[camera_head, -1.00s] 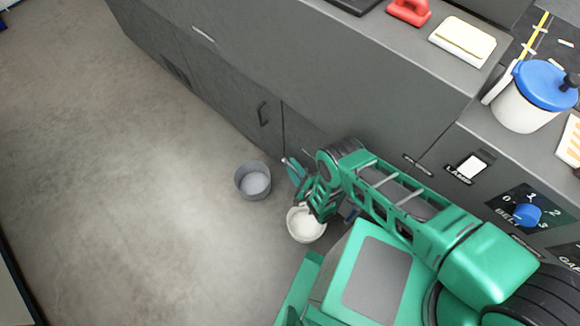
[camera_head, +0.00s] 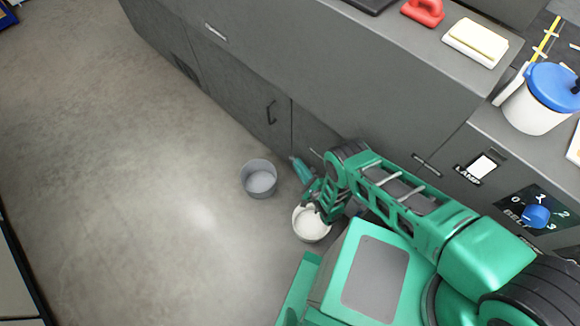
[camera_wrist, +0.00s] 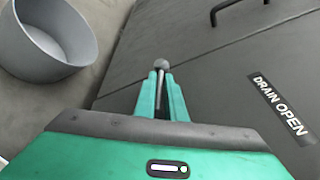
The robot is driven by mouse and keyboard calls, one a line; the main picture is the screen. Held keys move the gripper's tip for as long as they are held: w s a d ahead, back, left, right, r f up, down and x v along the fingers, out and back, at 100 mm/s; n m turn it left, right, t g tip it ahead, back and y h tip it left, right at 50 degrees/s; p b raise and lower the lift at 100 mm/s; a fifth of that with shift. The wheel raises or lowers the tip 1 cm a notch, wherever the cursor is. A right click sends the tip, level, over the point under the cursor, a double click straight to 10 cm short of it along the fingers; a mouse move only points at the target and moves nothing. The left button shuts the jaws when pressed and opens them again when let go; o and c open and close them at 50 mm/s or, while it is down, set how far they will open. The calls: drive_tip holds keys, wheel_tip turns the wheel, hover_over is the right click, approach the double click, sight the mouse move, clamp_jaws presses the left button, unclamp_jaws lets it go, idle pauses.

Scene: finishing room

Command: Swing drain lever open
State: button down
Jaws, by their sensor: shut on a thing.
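The drain lever (camera_wrist: 160,65) shows in the wrist view as a thin rod with a round grey knob, standing out in front of the dark cabinet. My gripper (camera_wrist: 161,80) is shut on the rod, with one green finger on each side just below the knob. A "DRAIN OPEN" label (camera_wrist: 280,107) is on the cabinet face to the right of the lever. In the head view my gripper (camera_head: 300,165) is low beside the cabinet front, and the lever is too small to make out there.
A grey bucket (camera_head: 259,179) stands on the floor left of my gripper; it also shows in the wrist view (camera_wrist: 25,52). A white bucket (camera_head: 311,223) stands under my arm. The cabinet (camera_head: 235,90) borders the right side. Floor at left is clear.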

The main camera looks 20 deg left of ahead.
drive_tip(key=shift+r, duration=0.1)
drive_tip(key=c, duration=1.8)
unclamp_jaws()
drive_tip(key=shift+r, duration=0.6)
wheel_tip(320, 180, up, 3)
drive_tip(key=shift+w+a+f, duration=0.1)
drive_tip(key=shift+w, duration=0.05)
drive_tip(key=s+a+r, duration=0.1)
drive_tip(key=s+r, duration=0.1)
drive_tip(key=s, duration=0.1)
drive_tip(key=s+a+r, duration=0.2)
drive_tip(key=s, duration=0.2)
drive_tip(key=s+a+r, duration=0.1)
drive_tip(key=s+r, duration=0.2)
drive_tip(key=shift+s+a, duration=0.4)
